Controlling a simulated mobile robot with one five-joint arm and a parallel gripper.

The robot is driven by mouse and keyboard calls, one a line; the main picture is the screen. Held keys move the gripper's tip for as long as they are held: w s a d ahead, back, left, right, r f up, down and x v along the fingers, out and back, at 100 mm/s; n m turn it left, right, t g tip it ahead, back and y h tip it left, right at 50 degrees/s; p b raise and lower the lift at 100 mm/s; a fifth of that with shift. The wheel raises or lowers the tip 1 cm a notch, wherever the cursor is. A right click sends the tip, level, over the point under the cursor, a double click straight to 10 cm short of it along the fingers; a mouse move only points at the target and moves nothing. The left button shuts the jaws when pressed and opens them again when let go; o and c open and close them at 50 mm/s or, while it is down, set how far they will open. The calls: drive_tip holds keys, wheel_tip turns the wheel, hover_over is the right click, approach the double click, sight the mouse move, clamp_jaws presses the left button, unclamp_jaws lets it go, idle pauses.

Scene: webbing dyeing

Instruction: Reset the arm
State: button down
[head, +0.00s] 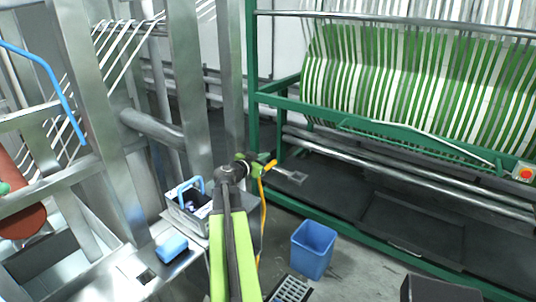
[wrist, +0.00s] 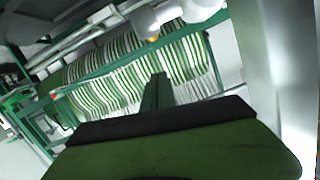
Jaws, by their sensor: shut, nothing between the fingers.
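My lime-green and black arm rises from the bottom middle of the head view, bent at its dark elbow joint. My gripper (head: 271,165) is small and green there, at the far end of the arm, in front of the green machine frame. In the wrist view my gripper (wrist: 157,82) shows as a dark green finger shape beyond a wide black-edged green body. It is shut and empty, in free air, apart from anything around it.
A loom-like green machine (head: 290,105) with green and white webbing (head: 390,75) fills the right. A blue bin (head: 313,248) stands on the floor. At left are steel posts (head: 190,85), a metal box (head: 184,212) with a blue handle, and a blue block (head: 171,248).

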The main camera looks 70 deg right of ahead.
drive_tip(key=p+v, duration=0.1)
drive_tip(key=v, duration=0.5)
drive_tip(key=shift+r, duration=0.1)
